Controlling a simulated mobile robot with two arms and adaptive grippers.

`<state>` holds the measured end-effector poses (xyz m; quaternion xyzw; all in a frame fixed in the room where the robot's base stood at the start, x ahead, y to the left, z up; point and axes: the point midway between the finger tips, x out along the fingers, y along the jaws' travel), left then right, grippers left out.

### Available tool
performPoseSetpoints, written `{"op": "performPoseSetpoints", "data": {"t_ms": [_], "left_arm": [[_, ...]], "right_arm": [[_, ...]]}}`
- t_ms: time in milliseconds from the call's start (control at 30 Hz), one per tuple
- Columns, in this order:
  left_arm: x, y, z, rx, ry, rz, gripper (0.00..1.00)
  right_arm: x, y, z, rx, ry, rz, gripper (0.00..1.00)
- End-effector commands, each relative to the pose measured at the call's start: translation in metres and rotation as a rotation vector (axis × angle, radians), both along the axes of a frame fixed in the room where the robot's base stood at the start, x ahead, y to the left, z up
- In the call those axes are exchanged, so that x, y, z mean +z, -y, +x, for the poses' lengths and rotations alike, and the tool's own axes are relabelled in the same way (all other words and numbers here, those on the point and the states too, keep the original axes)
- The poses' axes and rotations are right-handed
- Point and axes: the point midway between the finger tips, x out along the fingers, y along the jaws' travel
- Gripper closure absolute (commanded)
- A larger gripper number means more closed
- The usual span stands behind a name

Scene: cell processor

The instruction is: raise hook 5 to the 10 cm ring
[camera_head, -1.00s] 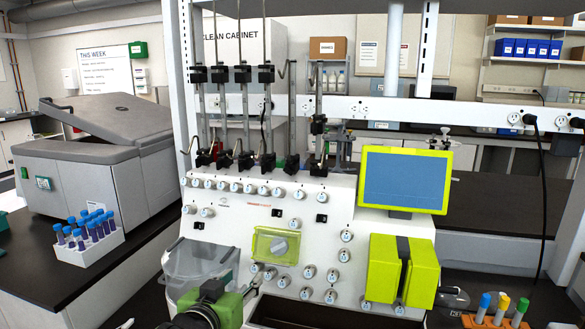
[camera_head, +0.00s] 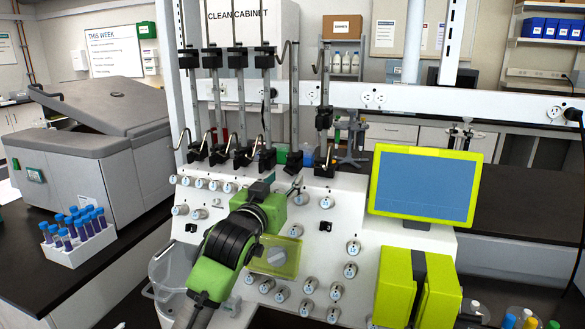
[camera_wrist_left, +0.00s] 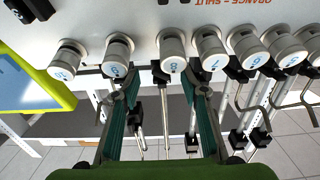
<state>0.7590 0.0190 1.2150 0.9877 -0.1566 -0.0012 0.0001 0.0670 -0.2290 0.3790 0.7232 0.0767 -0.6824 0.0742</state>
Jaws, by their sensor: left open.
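Several upright metal rods with black blocks and bent wire hooks stand in a row behind the white cell processor (camera_head: 340,215). Left hooks (camera_head: 207,143) hang low; two wire hooks (camera_head: 290,50) at the right are high. Which is hook 5 I cannot tell, and no 10 cm ring is readable. My left gripper (camera_head: 281,184) is in front of the panel's upper knobs, below the rods. In the left wrist view, the gripper (camera_wrist_left: 158,92) is open, with a thin rod (camera_wrist_left: 165,125) showing between its fingers, apart from them. My right gripper is not in view.
Numbered knobs (camera_wrist_left: 172,46) lie close past the fingertips. A lime-framed screen (camera_head: 422,185) stands right of the rods, above a lime block (camera_head: 440,290). A white rail (camera_head: 420,98) crosses behind. A rack of blue-capped tubes (camera_head: 62,257) sits at left.

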Motion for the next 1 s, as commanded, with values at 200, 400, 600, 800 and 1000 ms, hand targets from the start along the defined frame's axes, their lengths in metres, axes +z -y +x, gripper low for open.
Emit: {"op": "performPoseSetpoints", "data": {"t_ms": [200,400,600,800,1000], "left_arm": [[0.002,0.010,0.030,0.001,-0.001,0.001,0.60],[0.002,0.017,0.053,0.001,0.001,0.002,0.60],[0.001,0.021,0.066,0.001,0.000,0.001,0.60],[0.000,0.022,0.069,0.001,0.000,0.001,0.60],[0.000,0.022,0.069,0.001,0.000,0.001,0.60]], "right_arm": [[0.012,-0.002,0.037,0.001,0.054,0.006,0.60],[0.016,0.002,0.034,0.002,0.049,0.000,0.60],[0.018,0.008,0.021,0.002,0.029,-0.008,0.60],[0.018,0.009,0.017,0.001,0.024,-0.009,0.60],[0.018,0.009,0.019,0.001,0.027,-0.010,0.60]]}}
